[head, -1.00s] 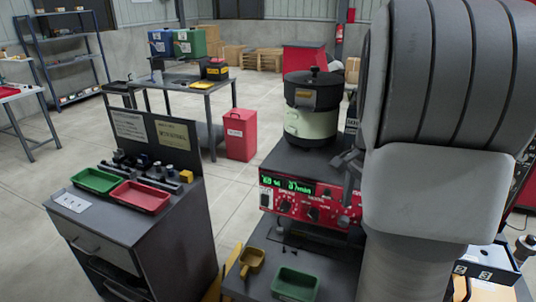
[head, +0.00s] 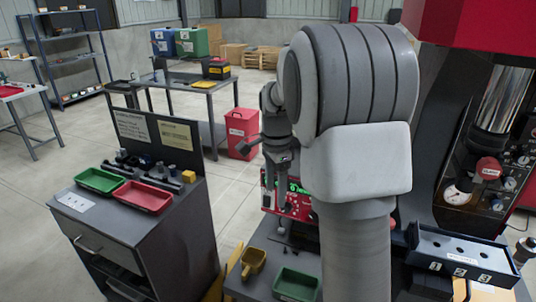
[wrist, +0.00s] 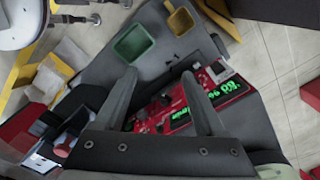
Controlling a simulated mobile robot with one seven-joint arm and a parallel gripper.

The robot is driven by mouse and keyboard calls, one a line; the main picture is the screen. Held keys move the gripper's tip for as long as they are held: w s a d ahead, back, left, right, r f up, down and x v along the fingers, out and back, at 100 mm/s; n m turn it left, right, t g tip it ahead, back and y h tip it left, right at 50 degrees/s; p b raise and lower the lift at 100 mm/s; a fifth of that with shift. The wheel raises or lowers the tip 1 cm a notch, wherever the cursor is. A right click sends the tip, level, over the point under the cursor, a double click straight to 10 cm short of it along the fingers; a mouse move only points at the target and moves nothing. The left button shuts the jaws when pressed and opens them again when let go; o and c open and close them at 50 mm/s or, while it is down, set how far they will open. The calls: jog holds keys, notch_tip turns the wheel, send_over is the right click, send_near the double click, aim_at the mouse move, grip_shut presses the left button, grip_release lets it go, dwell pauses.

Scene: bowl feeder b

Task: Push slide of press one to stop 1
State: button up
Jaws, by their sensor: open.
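The press (head: 490,130) stands at the right of the head view, with a red top, a chrome column, a red knob and a round gauge. A dark fixture with a row of holes and plates numbered 1, 2 and 3 (head: 460,260) sits at its foot. I cannot tell which part is the slide or where it stands against stop 1. My gripper (head: 287,195) is open and empty, left of the press and apart from it. In the wrist view the open fingers (wrist: 159,75) hang over the red control box (wrist: 185,115).
The red control box with green digits (head: 294,187) is partly behind my arm. A dark cabinet (head: 150,235) with green and red trays stands left, floor between.

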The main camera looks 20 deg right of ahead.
notch_tip(320, 180, up, 9)
jog(key=w+a, duration=0.1)
jog(key=shift+w+a, duration=0.2)
dwell(0.5)
